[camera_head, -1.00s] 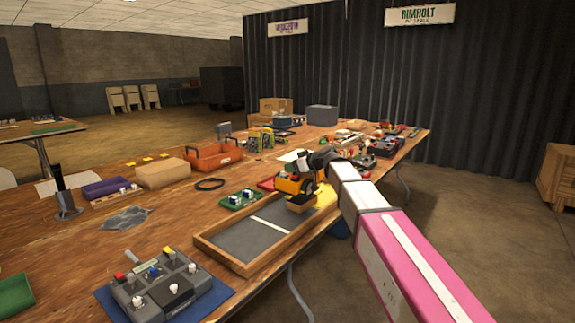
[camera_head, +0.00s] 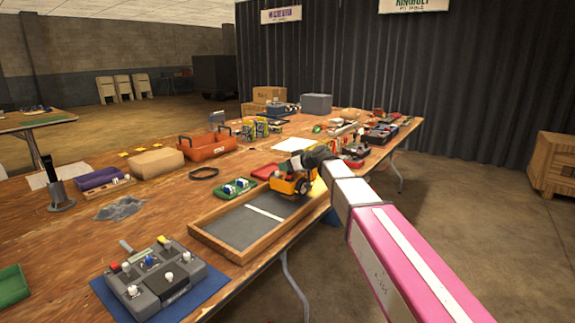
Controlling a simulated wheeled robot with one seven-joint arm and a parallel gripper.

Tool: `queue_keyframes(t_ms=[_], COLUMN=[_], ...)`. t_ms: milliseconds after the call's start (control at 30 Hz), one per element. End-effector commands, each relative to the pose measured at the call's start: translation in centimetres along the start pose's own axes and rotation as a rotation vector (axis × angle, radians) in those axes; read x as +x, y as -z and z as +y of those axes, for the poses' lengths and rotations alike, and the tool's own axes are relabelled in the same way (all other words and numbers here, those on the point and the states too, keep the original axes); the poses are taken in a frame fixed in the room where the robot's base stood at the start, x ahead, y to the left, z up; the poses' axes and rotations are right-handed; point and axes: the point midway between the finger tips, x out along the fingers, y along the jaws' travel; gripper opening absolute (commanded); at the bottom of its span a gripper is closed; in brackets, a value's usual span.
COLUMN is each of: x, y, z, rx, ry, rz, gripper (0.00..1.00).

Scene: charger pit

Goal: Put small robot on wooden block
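The small robot (camera_head: 289,183) is yellow-orange with dark wheels. It shows near the far right corner of the shallow wooden-framed tray, at the table's right edge. My gripper (camera_head: 302,166) is dark and reaches in from the right, just over the small robot. It overlaps the small robot in the picture. Its fingertips are too small and too hidden to tell whether they are shut on it. I cannot make out a wooden block under the small robot now; that spot is covered. A larger tan block (camera_head: 157,162) lies farther left on the table.
The wooden-framed tray (camera_head: 214,238) has a dark floor with a white strip. A grey control box (camera_head: 153,285) stands on a blue mat in front. A green tray (camera_head: 236,190), a red tray (camera_head: 265,171) and an orange basket (camera_head: 208,148) stand beyond.

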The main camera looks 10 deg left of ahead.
Motion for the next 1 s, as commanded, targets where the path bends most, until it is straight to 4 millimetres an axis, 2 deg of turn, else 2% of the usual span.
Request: queue_keyframes(t_ms=[67, 433, 567, 800, 1000], x=[0.0, -0.3, -2.2, -7.1, -10.4], y=[0.0, 0.4, 0.3, 0.3, 0.3], z=[0.0, 0.0, -0.1, -0.2, -0.1], rx=[0.0, -0.001, 0.0, 0.0, 0.0], ry=[0.0, -0.001, -0.003, -0.003, -0.002], rz=[0.0, 0.001, 0.001, 0.001, 0.001], gripper=[0.7, 0.7, 0.7, 0.7, 0.7])
